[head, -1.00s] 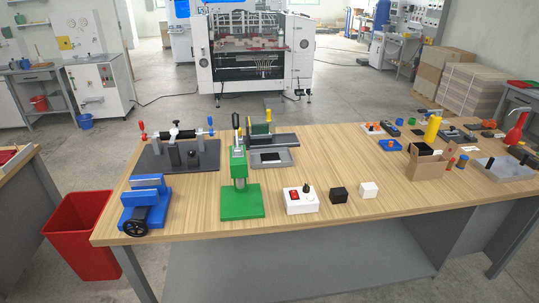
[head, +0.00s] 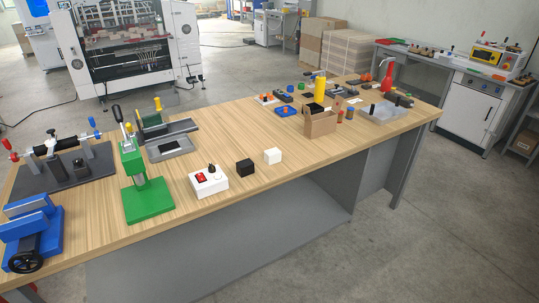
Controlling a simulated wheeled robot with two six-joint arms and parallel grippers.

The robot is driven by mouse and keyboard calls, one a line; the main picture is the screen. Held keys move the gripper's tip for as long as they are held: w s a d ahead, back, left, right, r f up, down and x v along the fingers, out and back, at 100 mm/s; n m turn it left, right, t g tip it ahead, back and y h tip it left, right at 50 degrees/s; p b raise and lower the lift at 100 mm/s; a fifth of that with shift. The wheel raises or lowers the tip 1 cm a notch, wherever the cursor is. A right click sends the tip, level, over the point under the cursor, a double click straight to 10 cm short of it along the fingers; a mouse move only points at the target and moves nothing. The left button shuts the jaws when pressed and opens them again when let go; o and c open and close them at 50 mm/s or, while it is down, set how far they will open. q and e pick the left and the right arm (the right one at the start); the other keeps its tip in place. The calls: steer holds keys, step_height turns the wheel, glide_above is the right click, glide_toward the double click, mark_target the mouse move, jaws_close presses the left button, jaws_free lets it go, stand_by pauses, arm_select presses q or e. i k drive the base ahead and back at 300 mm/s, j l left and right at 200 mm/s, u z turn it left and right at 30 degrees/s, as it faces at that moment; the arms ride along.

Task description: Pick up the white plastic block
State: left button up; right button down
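The white plastic block (head: 273,156) is a small white cube on the wooden table (head: 240,199), near its front edge. It stands just right of a black block (head: 245,168), with a small gap between them. Nothing covers it. Neither of my grippers shows in the head view.
A white switch box (head: 208,182) with a red switch and a green press (head: 147,198) stand left of the blocks. Bare tabletop lies between the white block and the cardboard box.

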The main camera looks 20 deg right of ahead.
mark_target(272, 156)
steer(key=i+l, duration=0.15)
steer(key=l, duration=0.15)
steer(key=i+l, duration=0.15)
steer(key=l, duration=0.2)
steer(key=i+l, duration=0.15)
steer(key=l, duration=0.15)
steer(key=i+l, duration=0.15)
steer(key=l, duration=0.15)
